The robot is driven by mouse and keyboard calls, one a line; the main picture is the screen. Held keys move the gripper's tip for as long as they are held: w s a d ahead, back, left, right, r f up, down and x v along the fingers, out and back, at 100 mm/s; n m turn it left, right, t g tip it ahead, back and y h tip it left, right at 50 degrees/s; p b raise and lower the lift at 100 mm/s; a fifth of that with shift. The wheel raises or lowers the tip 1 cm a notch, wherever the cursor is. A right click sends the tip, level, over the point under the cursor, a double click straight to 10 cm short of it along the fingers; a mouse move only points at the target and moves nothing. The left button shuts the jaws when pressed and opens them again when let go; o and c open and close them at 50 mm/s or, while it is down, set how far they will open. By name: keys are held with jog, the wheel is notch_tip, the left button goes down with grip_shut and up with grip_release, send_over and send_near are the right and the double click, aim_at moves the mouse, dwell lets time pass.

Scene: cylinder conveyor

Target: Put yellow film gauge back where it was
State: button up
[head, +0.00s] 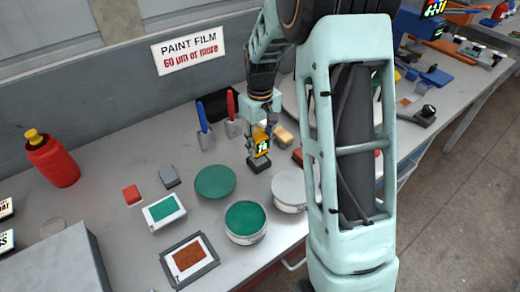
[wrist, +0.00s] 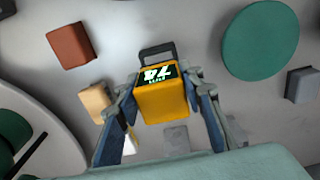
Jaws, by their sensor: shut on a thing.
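My gripper (head: 261,130) is shut on the yellow film gauge (head: 261,142), above the grey bench behind the paint cans. The wrist view shows the gauge (wrist: 161,102) between my two fingers (wrist: 160,112), its display lit and reading 74. A dark block (head: 258,163) sits directly under the gauge in the head view. A dark looped piece (wrist: 157,54) shows beyond the gauge's far end in the wrist view. I cannot tell whether these dark parts belong to the gauge or to a separate holder.
A green disc (head: 215,181), a green-topped can (head: 246,222) and a pale-topped can (head: 289,188) stand close by. Sample panels (head: 190,258) lie in front. A wall sign (head: 188,51) reads "PAINT FILM 60 µm or more".

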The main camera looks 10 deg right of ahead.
aim_at(260, 151)
jog(key=shift+f, duration=1.55)
jog(key=shift+f, duration=0.1)
jog(key=o, duration=1)
notch_tip(260, 151, up, 12)
jog(key=shift+r, duration=0.15)
